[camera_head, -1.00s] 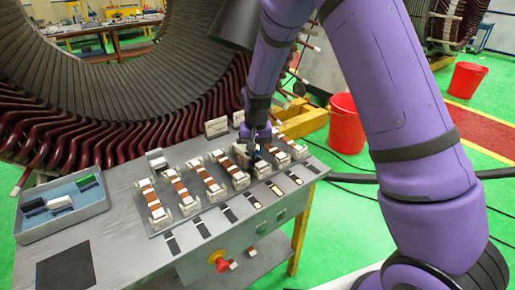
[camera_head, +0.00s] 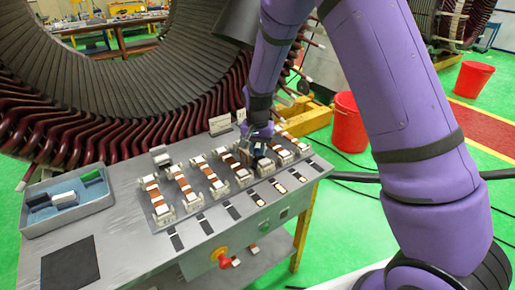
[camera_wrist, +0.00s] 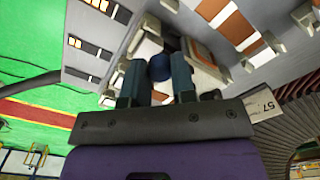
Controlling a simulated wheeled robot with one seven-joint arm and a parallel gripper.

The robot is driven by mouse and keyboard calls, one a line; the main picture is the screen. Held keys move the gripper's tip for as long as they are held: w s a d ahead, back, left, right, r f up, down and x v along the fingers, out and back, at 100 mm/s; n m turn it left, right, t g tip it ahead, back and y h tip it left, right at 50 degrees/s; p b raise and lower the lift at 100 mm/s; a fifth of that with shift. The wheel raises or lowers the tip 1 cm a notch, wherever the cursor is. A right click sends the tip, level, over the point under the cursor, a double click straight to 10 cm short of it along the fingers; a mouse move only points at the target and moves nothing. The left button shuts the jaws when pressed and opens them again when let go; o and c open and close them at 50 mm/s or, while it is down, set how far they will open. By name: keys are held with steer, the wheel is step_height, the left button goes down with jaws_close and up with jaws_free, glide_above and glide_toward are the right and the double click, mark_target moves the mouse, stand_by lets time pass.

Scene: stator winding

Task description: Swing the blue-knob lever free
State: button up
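My gripper (camera_wrist: 157,85) points down over the bench in the wrist view, its two fingers apart. The blue knob (camera_wrist: 160,67) sits between the fingertips, with a finger close on each side. I cannot tell whether the fingers press on it. The lever under the knob is mostly hidden. In the head view my gripper (camera_head: 255,147) is low over the right part of the row of white clamp fixtures (camera_head: 240,172); its fingers and the knob are too small there to make out.
The grey bench (camera_head: 140,245) carries a tray (camera_head: 82,215) with several blocks at left and a red button (camera_head: 225,262) on its front. The stator (camera_head: 100,110) stands close behind. A red bucket (camera_head: 347,122) stands beyond the bench, right. Neighbouring fixtures stand close to my fingers.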

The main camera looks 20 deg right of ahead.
steer(key=o, duration=0.5)
steer(key=shift+c, duration=0.2)
step_height(320, 180, up, 11)
stand_by(0.4)
steer(key=s+d+r+n+t+y, duration=0.1)
steer(key=s+d+r, duration=0.2)
steer(key=s+r, duration=0.45)
steer(key=s+d+r+n+t, duration=0.1)
steer(key=s+d+r, duration=0.2)
steer(key=s+r, duration=0.45)
steer(key=s+d+r+n+t, duration=0.1)
steer(key=s+d+r, duration=0.1)
steer(key=s, duration=0.7)
steer(key=s+d+r+n+t+h, duration=0.1)
steer(key=s+d+r+n+t, duration=0.1)
steer(key=s, duration=0.7)
steer(key=shift+s+r, duration=0.3)
steer(key=shift+r, duration=0.05)
